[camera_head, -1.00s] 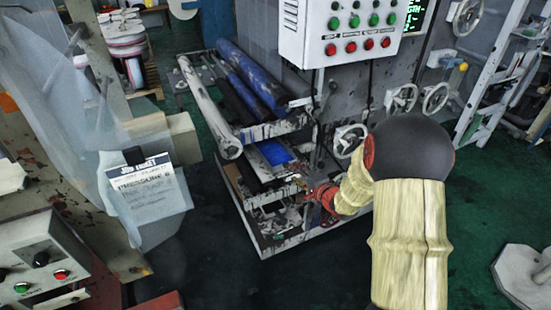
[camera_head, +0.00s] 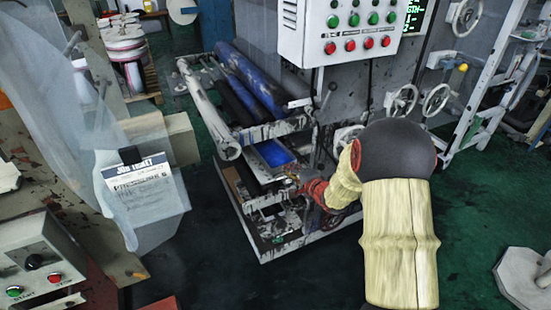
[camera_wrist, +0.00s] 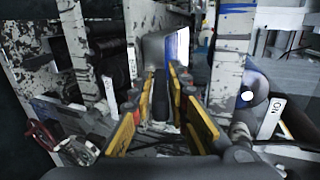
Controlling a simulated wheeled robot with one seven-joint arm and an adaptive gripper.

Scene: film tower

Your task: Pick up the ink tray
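The ink tray (camera_head: 272,153), with bright blue ink in it, sits in the low part of the paint-spattered machine frame, below the rollers. My gripper (camera_head: 292,172) is at the tray's near right edge in the head view; whether it touches the tray cannot be told. In the wrist view my gripper (camera_wrist: 161,90) has its yellow-padded fingers apart. A dark bar-like piece shows between them. A pale surface with a blue strip, seemingly the tray (camera_wrist: 182,47), is beyond the fingertips. The tray's near side is partly hidden by my gripper.
Rollers (camera_head: 250,80) lie above the tray, and white frame uprights (camera_wrist: 75,45) stand close left of my gripper. A control box (camera_head: 345,30) and handwheels (camera_head: 402,99) are above and to the right. A clear plastic sheet with a job ticket (camera_head: 145,185) hangs at left.

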